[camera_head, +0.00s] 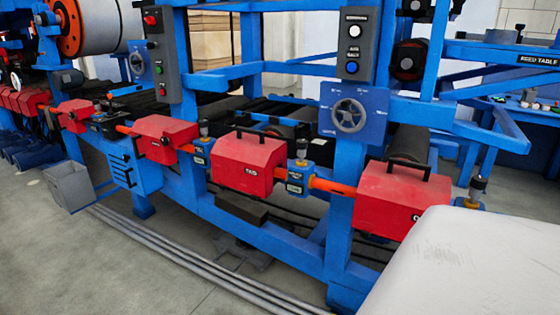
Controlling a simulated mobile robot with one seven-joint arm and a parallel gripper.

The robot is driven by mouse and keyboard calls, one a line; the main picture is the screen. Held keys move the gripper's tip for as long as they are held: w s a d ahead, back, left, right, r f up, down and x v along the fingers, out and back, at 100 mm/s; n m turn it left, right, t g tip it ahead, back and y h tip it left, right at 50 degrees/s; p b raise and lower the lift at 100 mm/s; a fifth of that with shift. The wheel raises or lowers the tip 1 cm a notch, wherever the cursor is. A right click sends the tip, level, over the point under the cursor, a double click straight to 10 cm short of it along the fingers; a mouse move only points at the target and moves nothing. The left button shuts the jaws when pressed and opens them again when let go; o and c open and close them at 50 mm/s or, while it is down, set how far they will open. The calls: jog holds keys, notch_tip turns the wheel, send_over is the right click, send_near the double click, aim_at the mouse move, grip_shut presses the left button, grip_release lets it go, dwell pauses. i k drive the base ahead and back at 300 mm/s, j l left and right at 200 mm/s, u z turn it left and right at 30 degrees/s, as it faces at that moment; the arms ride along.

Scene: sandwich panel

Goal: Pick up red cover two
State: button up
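A red box-shaped cover (247,166) with a black handle on top sits on the blue machine frame near the middle of the camera_head view. Small dark lettering on its front appears to read "TWO". It is seated over the orange shaft line, between two blue bearing blocks. A similar red cover (400,198) sits to its right; its label is partly cut off and its lower right end is hidden. Another red cover (164,138) sits to its left, and a smaller-looking one (74,115) is farther left. My gripper is not in view.
A blue handwheel panel (353,112) stands above and right of the middle cover. Button boxes (353,43) hang on the posts. Long grey pipes (190,262) lie on the floor before the machine. A grey bin (69,186) is at left. The front left floor is clear.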

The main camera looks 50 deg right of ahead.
aim_at(240, 161)
jog(key=z, duration=1.3)
jog(key=i+j+z, duration=0.2)
jog(key=i+j, duration=0.2)
jog(key=j, duration=0.2)
jog(key=i+j+z, duration=0.1)
jog(key=j, duration=0.25)
jog(key=i+j+z, duration=0.1)
jog(key=i+j, duration=0.35)
jog(key=j, duration=0.2)
jog(key=i+j+z, duration=0.15)
jog(key=j, duration=0.2)
jog(key=i+j+z, duration=0.1)
jog(key=j, duration=0.3)
jog(key=i+j+z, duration=0.2)
jog(key=i+j, duration=0.45)
jog(key=j, duration=0.15)
jog(key=i, duration=0.2)
